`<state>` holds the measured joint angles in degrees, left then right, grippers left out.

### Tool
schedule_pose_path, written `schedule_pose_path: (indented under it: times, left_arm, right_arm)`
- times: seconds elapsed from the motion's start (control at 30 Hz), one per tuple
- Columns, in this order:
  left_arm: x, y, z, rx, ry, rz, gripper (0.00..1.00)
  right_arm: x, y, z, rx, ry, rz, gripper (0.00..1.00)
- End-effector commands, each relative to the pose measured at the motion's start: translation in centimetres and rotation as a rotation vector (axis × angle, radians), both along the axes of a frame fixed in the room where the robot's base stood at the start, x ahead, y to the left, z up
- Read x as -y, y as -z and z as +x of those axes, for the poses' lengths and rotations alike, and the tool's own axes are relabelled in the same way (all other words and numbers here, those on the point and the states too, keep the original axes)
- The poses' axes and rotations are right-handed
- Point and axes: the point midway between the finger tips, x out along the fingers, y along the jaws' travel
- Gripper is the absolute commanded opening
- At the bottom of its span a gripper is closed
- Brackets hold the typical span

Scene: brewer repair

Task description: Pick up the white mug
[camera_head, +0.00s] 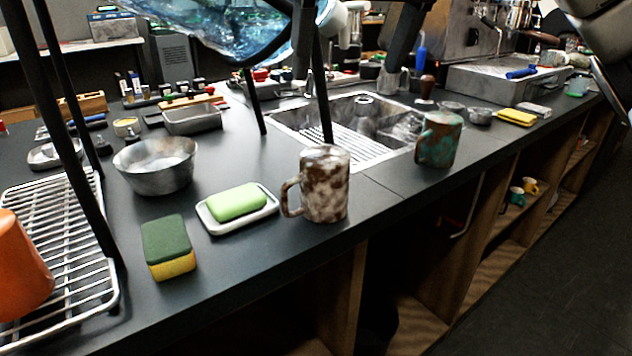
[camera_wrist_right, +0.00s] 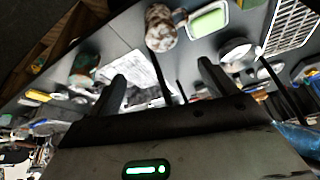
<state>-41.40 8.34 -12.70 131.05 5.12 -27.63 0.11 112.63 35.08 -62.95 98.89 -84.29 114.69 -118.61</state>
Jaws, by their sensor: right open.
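The white mug (camera_head: 325,185) has brown blotches. It stands upright near the counter's front edge, its handle to the left, beside the soap dish. It also shows at the top of the right wrist view (camera_wrist_right: 160,28). My right gripper (camera_head: 348,70) is open and empty, with its two dark fingers reaching down from the top of the head view. It is above and apart from the mug. In the right wrist view its spread fingers (camera_wrist_right: 162,70) have nothing between them. My left gripper is not in view.
A white dish (camera_head: 240,226) with green soap is left of the mug; a green-yellow sponge (camera_head: 168,247) lies farther left. A teal-brown mug (camera_head: 438,139) stands to the right. A sink (camera_head: 350,118) and thin black posts (camera_head: 322,95) are behind. The counter directly right of the mug is clear.

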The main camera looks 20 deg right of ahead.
Motion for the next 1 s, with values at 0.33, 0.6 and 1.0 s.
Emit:
schedule_pose_path:
  times: [0.33,0.6,1.0]
  left_arm:
    - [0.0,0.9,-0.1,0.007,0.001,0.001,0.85]
    - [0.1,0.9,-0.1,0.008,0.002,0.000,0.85]
    - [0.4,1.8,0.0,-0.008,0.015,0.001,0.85]
  right_arm:
    - [-0.3,6.8,2.6,-0.005,-0.002,-0.002,0.84]
    - [-0.5,9.2,3.7,-0.001,0.000,0.001,0.84]
    - [-0.9,13.6,5.2,-0.003,-0.001,0.002,0.84]
